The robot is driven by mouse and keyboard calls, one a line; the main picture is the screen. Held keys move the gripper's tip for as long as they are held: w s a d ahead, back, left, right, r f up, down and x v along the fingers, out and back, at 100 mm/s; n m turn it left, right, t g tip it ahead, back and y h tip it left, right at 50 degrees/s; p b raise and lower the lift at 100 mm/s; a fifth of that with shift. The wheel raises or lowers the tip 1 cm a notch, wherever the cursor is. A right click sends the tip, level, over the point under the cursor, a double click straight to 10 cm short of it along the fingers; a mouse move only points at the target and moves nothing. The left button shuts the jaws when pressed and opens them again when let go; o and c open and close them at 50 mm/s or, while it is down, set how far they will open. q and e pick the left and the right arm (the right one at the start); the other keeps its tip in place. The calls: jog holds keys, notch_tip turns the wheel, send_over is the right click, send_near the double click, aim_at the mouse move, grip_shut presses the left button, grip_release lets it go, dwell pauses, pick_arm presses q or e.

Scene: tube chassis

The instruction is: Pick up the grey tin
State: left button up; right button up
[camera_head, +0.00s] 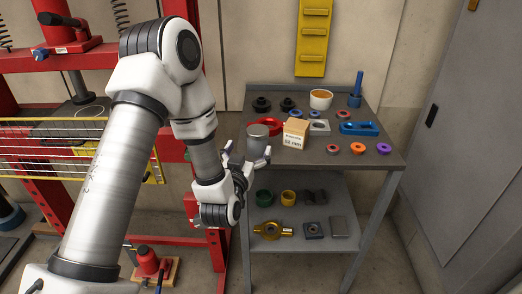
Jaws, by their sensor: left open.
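The grey tin (258,138) is a small upright cylinder with a lighter top, near the front left corner of the workbench top. My left gripper (248,160) is open at the bench's left front edge. Its fingers reach up around the lower part of the tin, one to the left and one to the right. I cannot tell whether they touch it. The tin's base is hidden by the gripper. My right gripper is not in view.
A cardboard box (296,133) stands close to the right of the tin, with a red part (266,126) behind the tin. A blue part (359,129) and a white cup (321,99) are farther off. The lower shelf (330,252) holds several parts. A red press frame stands left.

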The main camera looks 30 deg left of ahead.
aim_at(258, 135)
pick_arm(q)
jog(key=x, duration=0.3)
jog(key=p+x, duration=0.1)
jog(key=x, duration=0.3)
jog(key=shift+w+d+f, duration=0.2)
jog(key=c, duration=1.4)
